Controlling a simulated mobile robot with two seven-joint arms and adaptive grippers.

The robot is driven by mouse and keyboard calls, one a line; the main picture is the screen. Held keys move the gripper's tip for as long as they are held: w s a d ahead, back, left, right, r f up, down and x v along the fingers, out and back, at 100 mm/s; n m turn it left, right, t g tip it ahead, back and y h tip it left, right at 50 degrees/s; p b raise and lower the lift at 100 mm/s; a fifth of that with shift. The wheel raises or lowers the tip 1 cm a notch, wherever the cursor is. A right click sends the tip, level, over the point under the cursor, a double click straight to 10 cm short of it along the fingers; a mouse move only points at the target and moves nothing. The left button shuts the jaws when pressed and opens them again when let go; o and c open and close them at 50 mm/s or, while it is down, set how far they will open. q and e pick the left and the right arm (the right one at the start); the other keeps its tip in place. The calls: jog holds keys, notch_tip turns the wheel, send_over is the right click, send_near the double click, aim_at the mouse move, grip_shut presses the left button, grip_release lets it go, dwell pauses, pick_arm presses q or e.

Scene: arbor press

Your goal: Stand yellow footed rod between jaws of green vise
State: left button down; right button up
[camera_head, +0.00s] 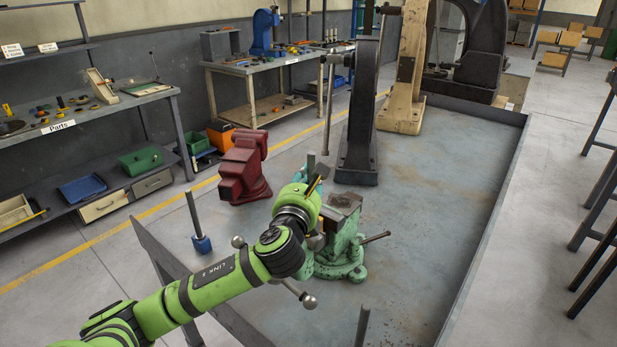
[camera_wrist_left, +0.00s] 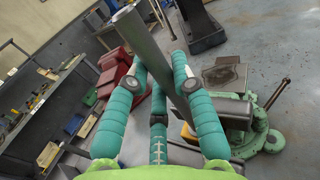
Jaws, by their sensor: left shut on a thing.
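The yellow footed rod is in my left gripper (camera_head: 318,172). Its grey shaft (camera_head: 328,115) rises nearly upright above the fingers in the head view. In the left wrist view the shaft (camera_wrist_left: 145,40) runs between the teal fingers (camera_wrist_left: 165,75), and a bit of yellow (camera_wrist_left: 188,130) shows low behind them. The gripper is shut on the rod, at the upper left of the green vise (camera_head: 345,225). The vise (camera_wrist_left: 262,128) also shows in the wrist view, to the right of the fingers. My arm hides part of the vise. I cannot tell whether the foot touches it.
A red vise (camera_head: 243,172) stands behind, to the left. A blue-footed rod (camera_head: 201,243) stands on the floor at left. A dark arbor press (camera_head: 361,120) stands behind the green vise. The floor plate to the right (camera_head: 440,215) is clear.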

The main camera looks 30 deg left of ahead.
dwell(0.4)
pick_arm(q)
jog(key=c, duration=1)
grip_release()
jog(key=shift+s, duration=0.1)
